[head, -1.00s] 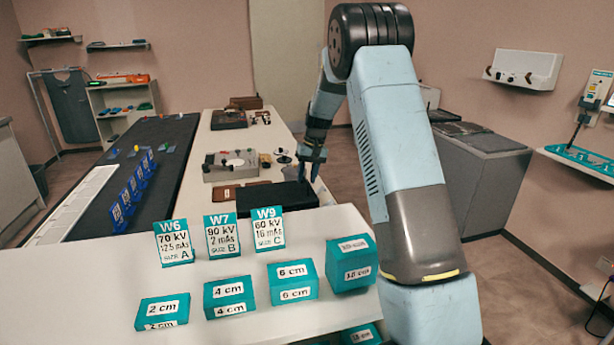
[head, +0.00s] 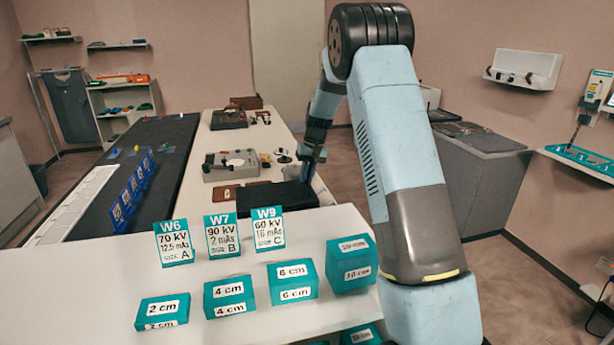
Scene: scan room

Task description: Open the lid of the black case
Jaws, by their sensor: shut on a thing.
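The black case (head: 268,198) lies on the white table, behind the standing W-cards. Its top looks flat and closed, and its front part is hidden by the cards. My gripper (head: 307,181) points down at the case's right side, near the back right corner. It is shut on the case there. The fingertips are small and dark against the case, so the exact part held is hard to see.
A brown flat item (head: 222,192) lies left of the case, and a grey control box (head: 231,165) stands behind it. Cards W6 (head: 174,243), W7 (head: 223,234) and W9 (head: 269,230) stand in front. Several teal thickness blocks (head: 293,280) sit nearer me.

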